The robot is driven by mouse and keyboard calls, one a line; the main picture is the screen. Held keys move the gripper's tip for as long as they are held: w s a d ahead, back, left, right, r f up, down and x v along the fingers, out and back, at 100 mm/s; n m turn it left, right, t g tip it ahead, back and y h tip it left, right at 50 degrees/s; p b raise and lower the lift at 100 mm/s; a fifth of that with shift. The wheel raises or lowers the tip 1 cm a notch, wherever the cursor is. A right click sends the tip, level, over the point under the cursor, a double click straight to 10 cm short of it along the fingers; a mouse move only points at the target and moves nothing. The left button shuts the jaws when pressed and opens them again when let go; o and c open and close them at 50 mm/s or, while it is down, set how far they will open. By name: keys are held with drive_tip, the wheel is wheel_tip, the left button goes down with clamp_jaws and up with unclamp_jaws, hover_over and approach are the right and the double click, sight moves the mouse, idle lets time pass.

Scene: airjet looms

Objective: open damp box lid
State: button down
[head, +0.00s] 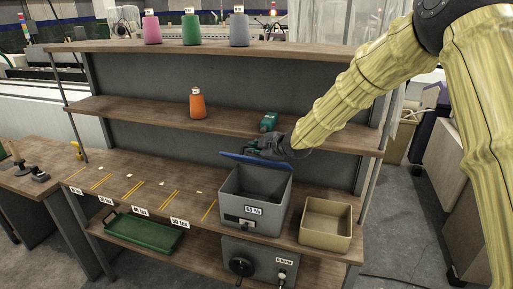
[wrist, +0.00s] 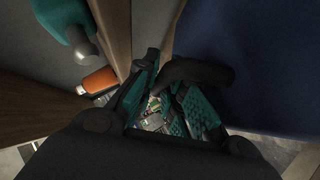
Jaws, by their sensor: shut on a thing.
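The damp box (head: 247,204) is a grey open-topped box with a "65 %" label, standing on the bench. Its blue lid (head: 256,160) is raised and tilted up at the back edge. The lid also fills the right of the wrist view (wrist: 270,60). My gripper (head: 256,148) is just above the lid, below the middle shelf. In the wrist view its teal-padded fingers (wrist: 163,90) are closed around a dark curved handle (wrist: 205,70) beside the lid. The exact contact is dark and partly hidden.
A beige bin (head: 326,224) stands right of the box. A green tray (head: 143,232) and a grey unit with a dial (head: 258,262) are on the lower shelf.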

drive_tip(key=c, duration=1.8)
unclamp_jaws()
drive_tip(key=shift+o, duration=0.2)
drive_tip(key=shift+s, duration=0.1)
drive_tip(key=v, duration=1.2)
